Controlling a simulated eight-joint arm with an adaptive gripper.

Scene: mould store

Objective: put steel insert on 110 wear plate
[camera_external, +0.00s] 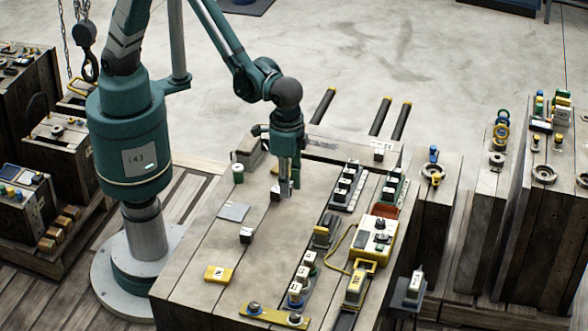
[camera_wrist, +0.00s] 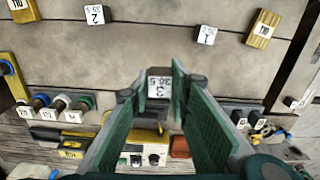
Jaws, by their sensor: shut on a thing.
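My gripper (camera_wrist: 159,72) is shut on a small block with a white label reading "3 36.5" (camera_wrist: 159,85), which I take for the steel insert. In the external view my gripper (camera_external: 289,187) is over the wooden bench top, left of the middle rows; it hides most of the held block. Similar blocks labelled 2 (camera_wrist: 94,14) and 1 (camera_wrist: 207,34) lie apart on the bench. A yellow labelled plate (camera_wrist: 22,9) is at the top left of the wrist view, and another (camera_wrist: 262,28) at the top right. I cannot clearly read which is 110.
A yellow control box (camera_external: 377,238) with a cable stands right of the gripper. Racks of labelled pieces (camera_external: 346,186) stand near it. A flat grey plate (camera_external: 233,211) lies on the left part of the bench. Bare wood (camera_external: 195,245) lies around it.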

